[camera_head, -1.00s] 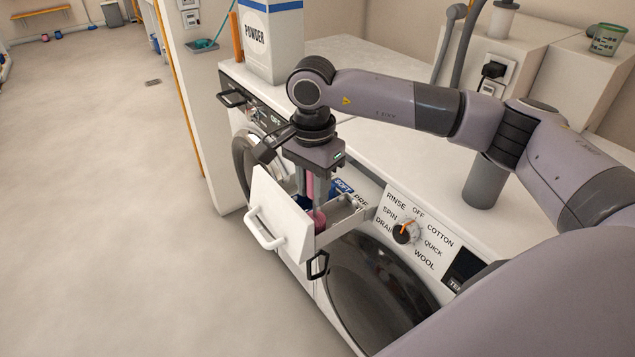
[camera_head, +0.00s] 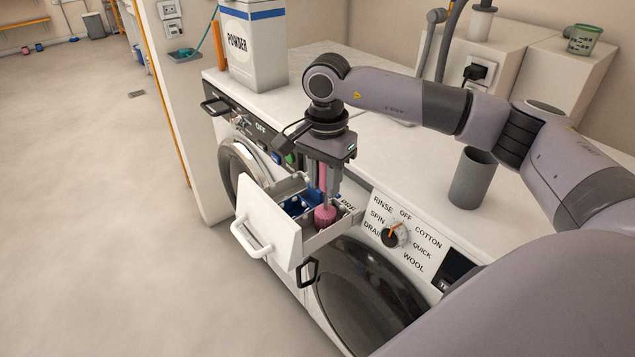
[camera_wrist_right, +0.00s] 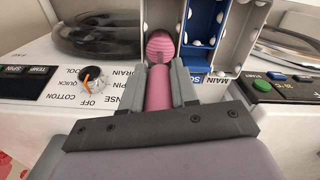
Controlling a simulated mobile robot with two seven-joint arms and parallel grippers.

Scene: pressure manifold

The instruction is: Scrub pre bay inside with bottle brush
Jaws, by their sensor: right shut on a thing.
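My right gripper (camera_head: 326,188) points down over the open drawer (camera_head: 268,222) and is shut on the bottle brush's pink handle. The brush's ribbed pink head (camera_head: 325,216) hangs below the fingers at the pre bay (camera_head: 345,218), the bay nearest the PRE label. In the right wrist view the brush head (camera_wrist_right: 160,46) shows between the grey walls of that bay, beside the blue soft bay (camera_wrist_right: 203,42). How deep the head sits is hard to tell. The main bay (camera_wrist_right: 240,40) lies beyond the blue one. My left gripper is not in view.
The drawer juts out between two washing machines' fronts, with a dial (camera_head: 395,235) to its right. A powder box (camera_head: 253,45) and a grey cylindrical cup (camera_head: 473,178) stand on the worktop (camera_head: 400,155). The floor at left is clear.

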